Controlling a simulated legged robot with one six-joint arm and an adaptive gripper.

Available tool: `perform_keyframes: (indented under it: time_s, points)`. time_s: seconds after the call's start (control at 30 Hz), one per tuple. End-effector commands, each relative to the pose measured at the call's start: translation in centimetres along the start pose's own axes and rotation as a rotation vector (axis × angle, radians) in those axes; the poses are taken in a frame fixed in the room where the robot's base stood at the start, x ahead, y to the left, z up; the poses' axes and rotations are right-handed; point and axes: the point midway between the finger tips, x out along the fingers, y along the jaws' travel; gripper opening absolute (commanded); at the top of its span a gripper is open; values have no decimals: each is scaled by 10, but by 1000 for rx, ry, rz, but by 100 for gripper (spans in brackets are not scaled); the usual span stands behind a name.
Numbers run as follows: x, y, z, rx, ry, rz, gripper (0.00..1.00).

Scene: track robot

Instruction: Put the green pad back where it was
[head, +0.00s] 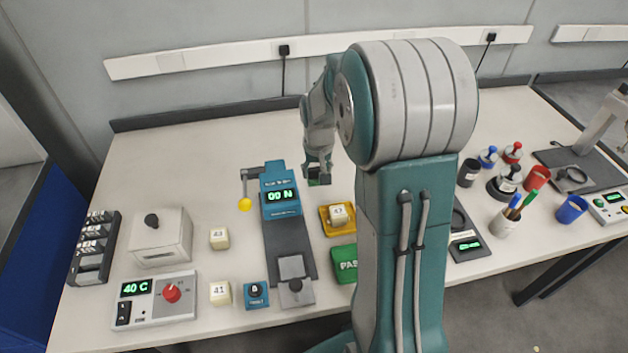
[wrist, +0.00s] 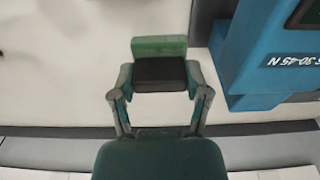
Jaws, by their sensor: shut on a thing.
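My gripper (head: 318,172) is above the back part of the bench, just right of the blue force stand. In the wrist view my gripper (wrist: 160,82) is shut on a small block, the green pad (wrist: 160,47). Its green part faces away from the gripper and its black part sits between the fingertips. In the head view only a little green of it shows under the gripper. I cannot tell whether it touches the bench.
The blue stand (head: 279,183) reads "00 N"; it shows close by in the wrist view (wrist: 255,60). A yellow tray (head: 327,222) holds a numbered block. A green PASS tray (head: 343,255) lies in front. Free bench shows behind and left of the stand.

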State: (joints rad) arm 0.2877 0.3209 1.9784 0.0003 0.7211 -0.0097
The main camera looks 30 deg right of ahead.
Motion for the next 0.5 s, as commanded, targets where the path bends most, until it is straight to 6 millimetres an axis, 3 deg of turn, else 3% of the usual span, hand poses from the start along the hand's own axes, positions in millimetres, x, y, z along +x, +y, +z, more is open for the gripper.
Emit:
perform_keyframes:
  time_s: [0.2,0.5]
  points:
    - [38,2,-22,1,-4,0,17]
    - [59,2,-35,1,-3,0,17]
